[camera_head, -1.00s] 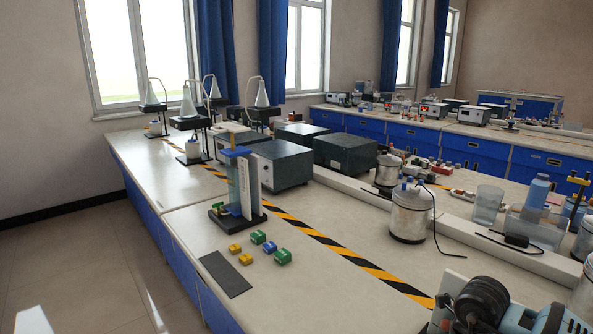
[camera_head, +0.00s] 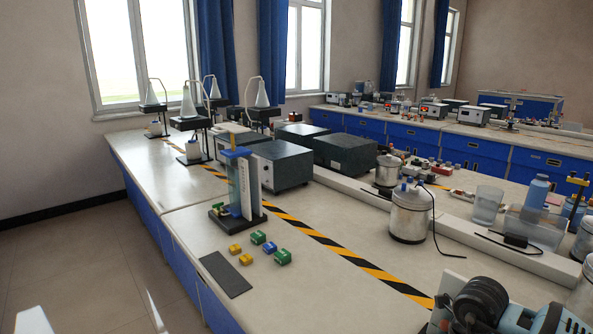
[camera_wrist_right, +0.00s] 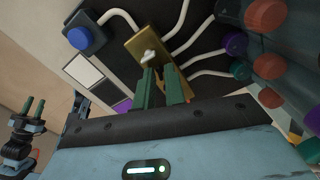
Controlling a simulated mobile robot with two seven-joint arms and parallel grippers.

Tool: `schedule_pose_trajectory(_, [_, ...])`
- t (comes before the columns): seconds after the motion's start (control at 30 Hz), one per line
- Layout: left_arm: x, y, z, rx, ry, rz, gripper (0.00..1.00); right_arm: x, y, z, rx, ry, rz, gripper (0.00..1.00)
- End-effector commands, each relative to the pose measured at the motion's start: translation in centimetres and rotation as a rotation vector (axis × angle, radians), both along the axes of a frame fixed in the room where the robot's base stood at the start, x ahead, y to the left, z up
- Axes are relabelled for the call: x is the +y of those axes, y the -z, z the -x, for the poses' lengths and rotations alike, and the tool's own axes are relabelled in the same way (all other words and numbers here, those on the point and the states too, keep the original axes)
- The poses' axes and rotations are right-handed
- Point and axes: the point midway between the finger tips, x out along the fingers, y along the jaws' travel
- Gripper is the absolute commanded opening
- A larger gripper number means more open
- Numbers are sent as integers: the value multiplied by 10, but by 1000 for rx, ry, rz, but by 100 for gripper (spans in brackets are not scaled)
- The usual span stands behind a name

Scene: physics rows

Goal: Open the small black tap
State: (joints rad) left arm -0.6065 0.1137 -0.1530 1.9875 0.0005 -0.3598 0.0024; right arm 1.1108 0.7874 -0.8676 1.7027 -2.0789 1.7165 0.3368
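I cannot pick out the small black tap with certainty. In the head view, an upright device with a blue top and clear column (camera_head: 243,185) stands on a black base, with small dark and green parts at its left foot. Just beyond the fingertips, a small white lever (camera_wrist_right: 150,57) sits on a brass plate (camera_wrist_right: 168,34). What seems to be my left gripper (camera_wrist_right: 34,107) shows at the left edge, fingers apart and empty.
In the right wrist view, white tubes (camera_wrist_right: 178,25) and red and purple knobs (camera_wrist_right: 265,15) crowd the right of the plate; a blue knob (camera_wrist_right: 80,38) is at upper left. In the head view, metal canisters (camera_head: 409,215) and small coloured blocks (camera_head: 283,257) stand on the bench.

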Motion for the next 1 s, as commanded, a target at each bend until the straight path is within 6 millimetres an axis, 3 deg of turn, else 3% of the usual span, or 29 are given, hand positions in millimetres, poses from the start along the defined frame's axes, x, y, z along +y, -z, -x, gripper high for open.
schedule_pose_trajectory(0.23, [0, 0, 0, -1, 0, 0, 36, 0, 0, 0, 1, 0, -1, 12])
schedule_pose_trajectory(0.33, [0, 0, 0, -1, 0, 0, 36, 0, 0, 0, 0, 0, -1, 0])
schedule_pose_trajectory(1.0, [0, 3, 3, 7, 0, 1, 36, 1, 0, 0, 1, -171, -2, 0])
